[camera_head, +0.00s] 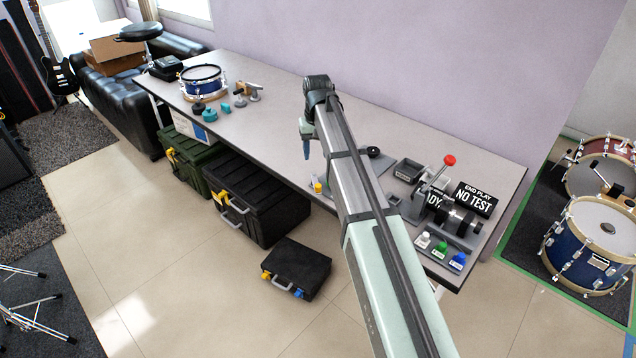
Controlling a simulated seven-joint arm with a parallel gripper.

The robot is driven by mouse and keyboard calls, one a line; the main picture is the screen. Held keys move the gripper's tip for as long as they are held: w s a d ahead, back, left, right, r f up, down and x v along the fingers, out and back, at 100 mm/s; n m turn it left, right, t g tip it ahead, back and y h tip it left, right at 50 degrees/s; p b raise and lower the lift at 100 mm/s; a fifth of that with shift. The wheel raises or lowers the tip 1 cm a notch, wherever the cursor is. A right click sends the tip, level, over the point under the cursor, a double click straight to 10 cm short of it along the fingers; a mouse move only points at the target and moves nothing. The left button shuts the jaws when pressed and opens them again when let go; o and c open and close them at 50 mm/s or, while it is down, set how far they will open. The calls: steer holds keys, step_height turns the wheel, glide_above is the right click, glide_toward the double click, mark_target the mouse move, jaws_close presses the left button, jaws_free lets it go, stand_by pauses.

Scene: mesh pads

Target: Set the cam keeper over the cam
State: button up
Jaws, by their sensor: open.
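I cannot pick out the cam or the cam keeper for certain at this size. My gripper (306,148) hangs over the middle of the table and points down, with a blue fingertip showing. It is open, and I see nothing held in it. My arm covers the table just right of it and part of the grey work area. Small grey parts (240,102) and teal parts (209,113) stand on the table to the left. A dark round part (374,152) sits right of my arm.
A fixture with a red-knobbed lever (449,160) and black signs (474,199) stands at the table's right end, with small bottles (440,249) in front. A grey tray (408,171) is beside it. A blue drum (203,84) stands far left.

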mark_target(318, 185)
steer(key=f, duration=1.2)
steer(key=shift+s+d+f, duration=0.1)
steer(key=shift+d+f, duration=0.2)
steer(key=shift+f, duration=0.1)
jaws_close()
stand_by(0.5)
